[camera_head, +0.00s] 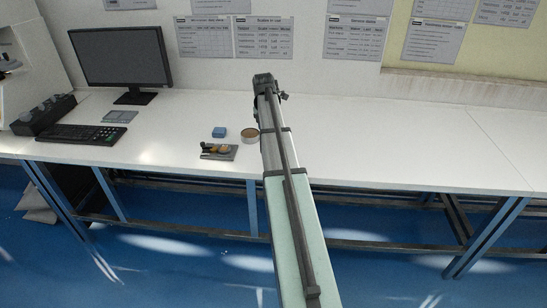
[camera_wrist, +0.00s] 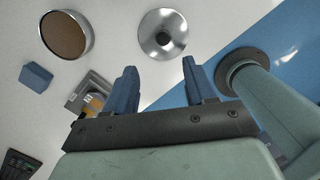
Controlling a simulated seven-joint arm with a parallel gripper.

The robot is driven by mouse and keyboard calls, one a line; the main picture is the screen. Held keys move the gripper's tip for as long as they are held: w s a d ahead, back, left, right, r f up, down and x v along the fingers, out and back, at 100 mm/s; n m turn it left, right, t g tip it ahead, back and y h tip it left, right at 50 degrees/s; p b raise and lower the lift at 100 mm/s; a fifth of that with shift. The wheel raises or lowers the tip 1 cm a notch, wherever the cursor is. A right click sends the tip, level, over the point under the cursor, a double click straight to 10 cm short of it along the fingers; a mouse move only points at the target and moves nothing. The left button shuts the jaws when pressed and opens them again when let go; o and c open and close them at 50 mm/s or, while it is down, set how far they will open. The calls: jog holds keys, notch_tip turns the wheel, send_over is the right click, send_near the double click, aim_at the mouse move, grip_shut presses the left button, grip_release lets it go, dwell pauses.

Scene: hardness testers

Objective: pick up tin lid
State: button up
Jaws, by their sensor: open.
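A shallow round tin piece with a pale metal rim and brown inside, which looks like the tin lid (camera_wrist: 67,35), lies on the white table at the upper left of the wrist view. It also shows in the head view (camera_head: 250,135), just left of my arm. My gripper (camera_wrist: 159,68) is open, its two blue fingers apart with nothing between them. The lid is to the left of the fingers and apart from them. In the head view the fingers cannot be made out behind my arm.
A shiny metal disc with a raised centre (camera_wrist: 163,33) lies beyond my fingertips. A blue block (camera_head: 219,132) and a small tray with several pieces (camera_head: 233,153) are left of the lid. A keyboard (camera_head: 80,134) and monitor (camera_head: 122,57) stand further left. The right table is clear.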

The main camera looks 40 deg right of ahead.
jog(key=f, duration=0.4)
jog(key=shift+d+f, duration=0.25)
jog(key=shift+s+d+f, duration=0.1)
jog(key=shift+d+f, duration=0.1)
jog(key=shift+f, duration=0.65)
jog(key=shift+d+f, duration=0.25)
jog(key=shift+f, duration=0.65)
jog(key=shift+s+d+f, duration=0.1)
jog(key=shift+d+f, duration=0.1)
jog(key=shift+f, duration=0.65)
grip_shut()
